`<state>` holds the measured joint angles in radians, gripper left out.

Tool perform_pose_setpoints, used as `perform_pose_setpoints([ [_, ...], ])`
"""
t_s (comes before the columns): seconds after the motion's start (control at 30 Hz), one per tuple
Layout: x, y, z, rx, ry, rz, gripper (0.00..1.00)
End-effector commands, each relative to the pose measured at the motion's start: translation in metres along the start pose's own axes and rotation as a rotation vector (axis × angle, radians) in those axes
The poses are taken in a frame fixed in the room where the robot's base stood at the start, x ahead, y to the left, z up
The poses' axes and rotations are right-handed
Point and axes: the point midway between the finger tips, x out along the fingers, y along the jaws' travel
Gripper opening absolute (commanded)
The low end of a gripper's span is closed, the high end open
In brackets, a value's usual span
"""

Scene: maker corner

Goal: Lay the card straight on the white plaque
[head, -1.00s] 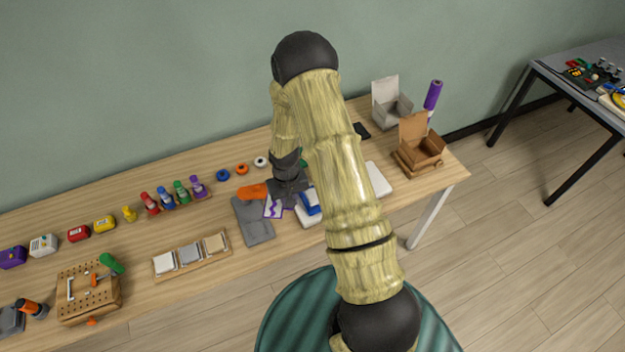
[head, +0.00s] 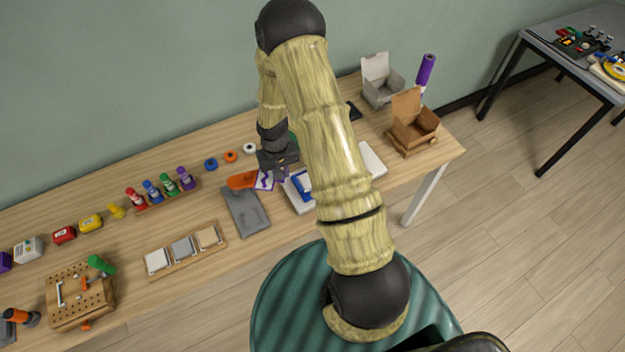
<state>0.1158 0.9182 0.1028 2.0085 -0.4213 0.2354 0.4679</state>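The card (head: 265,182), white with a purple zigzag, shows just below my gripper (head: 277,164), whose fingers are dark and small here. The card has moved along with the gripper, which appears shut on it; the fingers cover part of it. Its height above the table is hard to tell. A white slab (head: 373,161), possibly the plaque, lies to the right, partly behind my arm. Another white flat piece (head: 298,201) with a blue object (head: 303,185) on it lies nearer, just right of the card. I cannot tell for sure which is the plaque.
A grey slab (head: 246,212) and an orange object (head: 242,181) lie left of the card. Coloured bottles (head: 160,193) stand in a rack further left. Open grey (head: 380,88) and brown (head: 413,130) boxes stand at the right end. Bare tabletop lies nearer the front edge.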

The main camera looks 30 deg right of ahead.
Motion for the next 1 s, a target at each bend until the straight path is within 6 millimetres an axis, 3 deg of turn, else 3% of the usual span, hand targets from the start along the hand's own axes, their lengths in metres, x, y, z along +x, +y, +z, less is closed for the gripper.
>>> perform_pose_setpoints([
  [0.1, 0.012, 0.022, -0.005, 0.138, 0.007, 0.01, 0.0],
  [0.6, 0.017, 0.105, 0.003, 0.79, 0.001, 0.005, 0.0],
  [0.8, 0.013, 0.119, 0.009, 0.936, -0.007, -0.009, 0.0],
  [1.0, 0.009, 0.119, 0.01, 0.951, -0.009, -0.011, 0.0],
])
